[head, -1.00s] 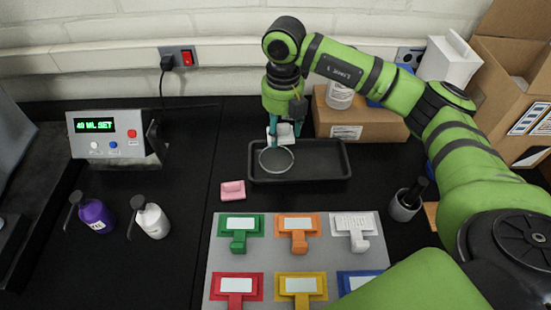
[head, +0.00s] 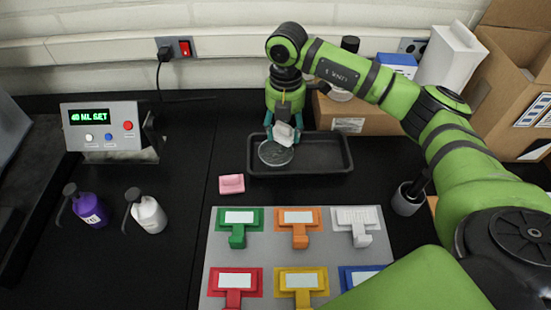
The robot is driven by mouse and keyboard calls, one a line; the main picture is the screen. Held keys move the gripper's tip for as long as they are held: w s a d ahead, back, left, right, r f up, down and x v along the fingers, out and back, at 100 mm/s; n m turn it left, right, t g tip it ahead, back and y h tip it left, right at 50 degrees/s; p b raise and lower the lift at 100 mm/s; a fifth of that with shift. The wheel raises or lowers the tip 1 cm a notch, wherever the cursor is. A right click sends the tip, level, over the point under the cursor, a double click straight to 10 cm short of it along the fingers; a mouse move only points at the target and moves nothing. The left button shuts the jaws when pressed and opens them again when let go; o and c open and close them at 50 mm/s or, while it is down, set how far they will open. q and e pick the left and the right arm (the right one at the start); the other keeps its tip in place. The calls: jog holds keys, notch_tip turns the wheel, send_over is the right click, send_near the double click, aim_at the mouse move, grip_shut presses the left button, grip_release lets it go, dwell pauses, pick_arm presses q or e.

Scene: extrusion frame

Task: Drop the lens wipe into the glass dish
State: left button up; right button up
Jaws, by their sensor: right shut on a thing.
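A white lens wipe (head: 284,134) is between the fingertips of my right gripper (head: 283,130), which is shut on it. The wipe hangs crumpled above or at the far edge of the round glass dish (head: 275,154); whether they touch I cannot tell. The dish is clear with a pale rim and sits in the left part of the black tray (head: 325,171). My left gripper is not in view.
A pink block (head: 231,184) lies left of the tray. A grey board (head: 258,257) with several coloured holders is in front. A cardboard box (head: 350,121) stands behind the tray, a grey cup (head: 407,200) at right. Purple (head: 90,209) and white (head: 149,214) bottles stand left.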

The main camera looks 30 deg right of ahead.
jog(key=shift+f, duration=0.55)
jog(key=o, duration=1.2)
jog(key=shift+r, duration=0.15)
notch_tip(320, 180, up, 12)
jog(key=shift+f, duration=0.1)
